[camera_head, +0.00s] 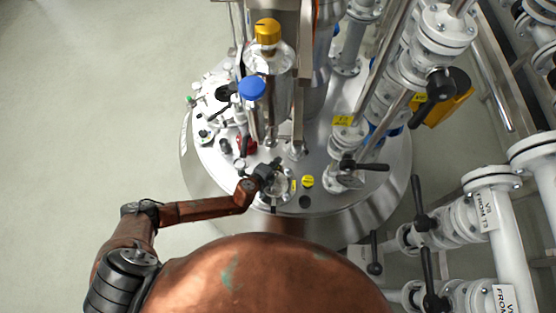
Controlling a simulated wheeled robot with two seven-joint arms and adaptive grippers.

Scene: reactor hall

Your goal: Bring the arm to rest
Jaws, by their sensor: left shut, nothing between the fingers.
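My left arm (200,211) comes in from the left and reaches over the front part of the round steel reactor lid (335,215). My left gripper (271,170) is dark and small at its end. It is shut and empty, above or beside a small round fitting (277,187) on the lid; I cannot tell whether they touch. My right arm and gripper are not in view.
A black-handled valve (365,166) and white pipes (418,50) crowd the right. Labelled pipes (510,235) stand at lower right. The floor (90,100) at left is clear.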

